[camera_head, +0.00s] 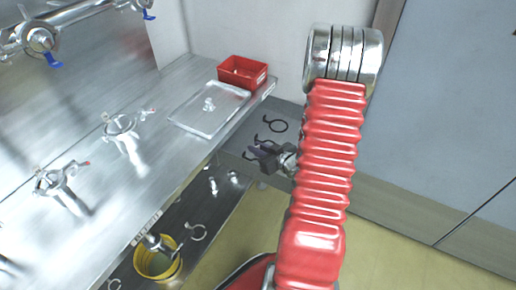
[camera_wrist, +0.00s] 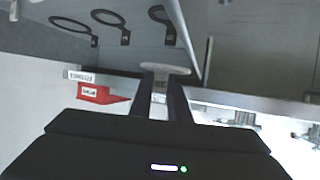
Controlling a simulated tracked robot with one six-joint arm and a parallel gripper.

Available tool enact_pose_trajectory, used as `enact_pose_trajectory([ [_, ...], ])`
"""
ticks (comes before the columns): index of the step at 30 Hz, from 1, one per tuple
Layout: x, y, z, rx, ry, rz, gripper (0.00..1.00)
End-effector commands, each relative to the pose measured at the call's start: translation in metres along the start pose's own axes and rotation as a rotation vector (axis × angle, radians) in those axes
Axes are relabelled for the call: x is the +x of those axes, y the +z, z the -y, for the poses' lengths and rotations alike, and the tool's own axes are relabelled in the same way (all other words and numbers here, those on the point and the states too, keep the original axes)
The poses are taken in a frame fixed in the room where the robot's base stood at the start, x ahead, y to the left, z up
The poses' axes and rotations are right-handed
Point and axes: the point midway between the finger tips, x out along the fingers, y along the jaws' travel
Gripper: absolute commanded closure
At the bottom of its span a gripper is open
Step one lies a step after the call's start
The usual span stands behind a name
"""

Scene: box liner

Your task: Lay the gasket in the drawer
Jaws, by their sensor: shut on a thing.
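My gripper (camera_head: 270,160) is held out beyond the counter's edge, partly hidden by my red arm. In the wrist view its two dark fingers (camera_wrist: 165,98) are closed on the narrow tab of a pale flat round piece (camera_wrist: 165,69), which I take for the gasket. The piece shows nearly edge-on, so its middle is hard to make out. In the head view it is not clearly seen. Behind the gripper is a grey surface (camera_head: 240,138) with dark ring shapes with tabs (camera_head: 276,125); they also show in the wrist view (camera_wrist: 110,18). I cannot tell whether this surface is the drawer.
A steel counter (camera_head: 95,175) with several taps lies left. A red bin (camera_head: 242,72) and a lidded tray (camera_head: 210,108) sit near its far end. Below the counter, a yellow bucket (camera_head: 158,262) and a ring-ended piece (camera_head: 198,232) are on a steel shelf. Floor is open ahead.

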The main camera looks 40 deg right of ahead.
Motion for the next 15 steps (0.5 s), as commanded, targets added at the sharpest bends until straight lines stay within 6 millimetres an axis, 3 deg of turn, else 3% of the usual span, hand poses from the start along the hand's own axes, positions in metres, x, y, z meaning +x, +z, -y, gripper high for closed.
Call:
enact_pose_trajectory([
  [15,0.0023,0.0048,0.0002,0.0,-0.001,-0.001,1.0],
])
